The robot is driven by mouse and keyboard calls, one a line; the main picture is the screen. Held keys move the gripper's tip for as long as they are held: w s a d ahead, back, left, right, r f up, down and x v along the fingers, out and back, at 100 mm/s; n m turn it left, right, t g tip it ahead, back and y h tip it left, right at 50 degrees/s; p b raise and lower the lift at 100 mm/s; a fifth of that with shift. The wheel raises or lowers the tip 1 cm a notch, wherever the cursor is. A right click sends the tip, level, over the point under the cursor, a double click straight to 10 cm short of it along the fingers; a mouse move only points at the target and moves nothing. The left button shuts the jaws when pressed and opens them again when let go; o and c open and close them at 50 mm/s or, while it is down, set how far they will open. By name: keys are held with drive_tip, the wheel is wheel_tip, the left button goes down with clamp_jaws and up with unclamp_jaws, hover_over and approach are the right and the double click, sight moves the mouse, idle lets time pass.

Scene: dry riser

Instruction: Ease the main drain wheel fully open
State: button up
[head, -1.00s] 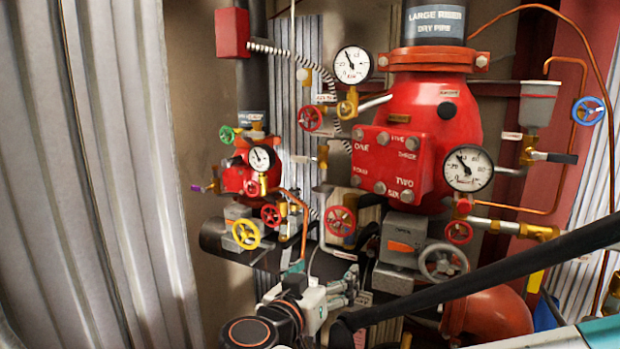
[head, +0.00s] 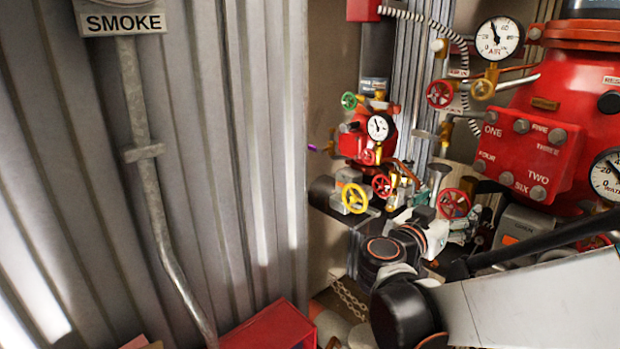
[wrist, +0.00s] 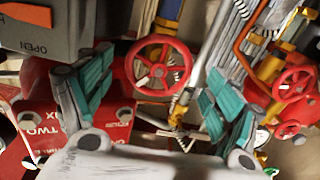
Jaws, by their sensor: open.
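A red spoked handwheel (wrist: 158,65) shows in the wrist view, between and beyond the two teal-padded fingers of my gripper (wrist: 154,80). The fingers are spread and empty, with no clear contact on the rim. In the head view what appears to be the same red wheel (head: 453,203) sits left of the large red valve body (head: 590,110). My gripper (head: 472,226) is just below it there, its fingers partly hidden. No readable label tells me which wheel is the main drain.
A smaller red valve set with a yellow wheel (head: 354,198) and another red wheel (head: 381,186) stands to the left. More red wheels (wrist: 293,84) crowd the wrist view's right side. A grey pipe (head: 150,190) runs down the corrugated wall under a SMOKE sign (head: 122,22).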

sight(452, 205)
drive_tip(key=shift+x, duration=1.8)
drive_tip(key=c, duration=1.1)
